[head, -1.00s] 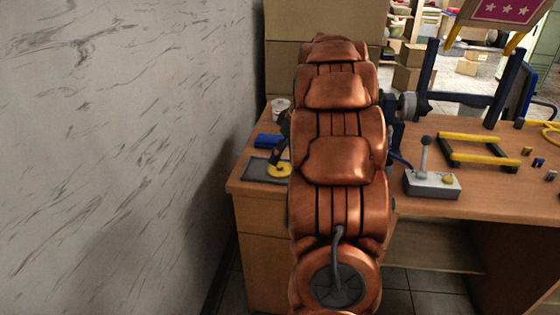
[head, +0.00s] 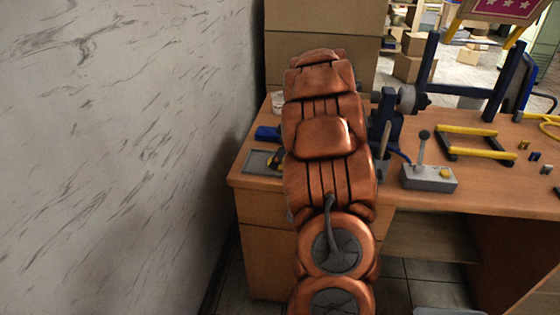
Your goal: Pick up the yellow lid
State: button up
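The yellow lid (head: 274,166) shows only in part, at the right side of a grey tray (head: 256,160) on the left end of the wooden desk. My copper-coloured arm covers the rest of it. A small dark part of my gripper (head: 280,156) shows at the arm's left edge, right by the lid. Most of the gripper is hidden behind the arm, so I cannot see whether its fingers touch the lid or how far apart they are.
A blue object (head: 267,133) and a white container (head: 278,102) stand behind the tray. A grey lever box (head: 429,177), a blue frame (head: 386,125) and yellow bars (head: 470,142) are to the right. The marbled wall (head: 120,150) is close on the left.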

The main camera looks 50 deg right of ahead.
jog(key=shift+f, duration=0.1)
jog(key=c, duration=0.9)
